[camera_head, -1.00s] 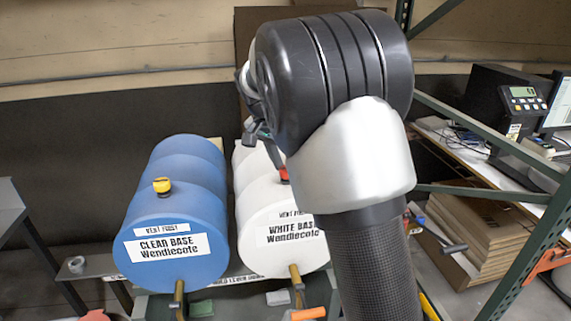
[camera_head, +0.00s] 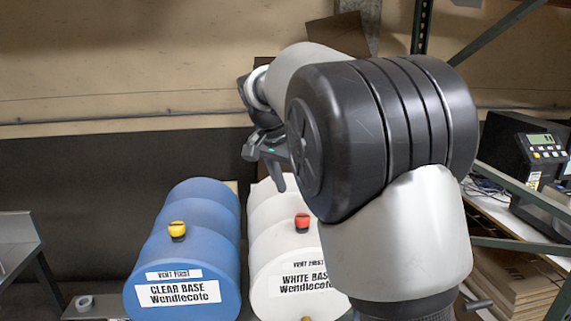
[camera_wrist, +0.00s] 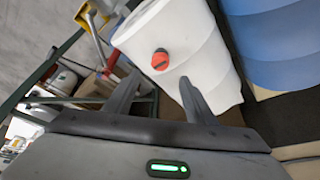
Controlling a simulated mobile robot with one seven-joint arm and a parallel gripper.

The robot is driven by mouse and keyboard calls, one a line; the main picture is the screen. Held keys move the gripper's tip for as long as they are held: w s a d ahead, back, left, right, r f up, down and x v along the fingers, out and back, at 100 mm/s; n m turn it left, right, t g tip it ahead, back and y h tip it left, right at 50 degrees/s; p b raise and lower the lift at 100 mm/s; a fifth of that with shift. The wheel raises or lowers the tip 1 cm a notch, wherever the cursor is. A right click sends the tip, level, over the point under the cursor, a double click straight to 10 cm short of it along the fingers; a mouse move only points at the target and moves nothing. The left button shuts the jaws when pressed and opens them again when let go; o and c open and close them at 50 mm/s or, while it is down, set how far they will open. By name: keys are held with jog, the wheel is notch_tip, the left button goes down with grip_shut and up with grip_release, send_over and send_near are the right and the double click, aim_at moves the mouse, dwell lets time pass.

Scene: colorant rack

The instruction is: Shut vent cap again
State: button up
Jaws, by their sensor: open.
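A red vent cap (camera_head: 302,222) sits on top of the white drum (camera_head: 262,243) labelled "WHITE BASE Wendlecote". A yellow vent cap (camera_head: 177,230) sits on the blue drum (camera_head: 200,262) labelled "CLEAR BASE Wendlecote". My gripper (camera_head: 265,165) is above and behind the white drum's red cap, apart from both drums. In the wrist view the red cap (camera_wrist: 160,60) shows beyond the open, empty fingers (camera_wrist: 158,88), on the white drum. The blue drum (camera_wrist: 275,40) is at the upper right there. I cannot tell whether either cap is screwed down.
A black scale with a display (camera_head: 520,150) stands on a shelf at the right, above stacked cardboard (camera_head: 515,275). Green rack posts (camera_head: 420,25) stand at the back right. A tape roll (camera_head: 84,303) lies at the lower left. The wall is behind the drums.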

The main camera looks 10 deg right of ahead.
jog(key=v, duration=0.7)
jog(key=shift+r, duration=0.4)
jog(key=shift+s, duration=0.1)
jog(key=s+d+n+y+p, duration=0.1)
jog(key=s+d+n+y, duration=0.3)
jog(key=s, duration=1)
jog(key=s+f+n+t, duration=0.1)
jog(key=s+f+n, duration=0.1)
jog(key=s+f, duration=0.2)
jog(key=s+d+f+n+t+p, duration=0.1)
jog(key=s+f+n, duration=0.2)
jog(key=s, duration=0.8)
jog(key=shift+f+h, duration=0.3)
jog(key=shift+f, duration=0.75)
jog(key=shift+d, duration=0.1)
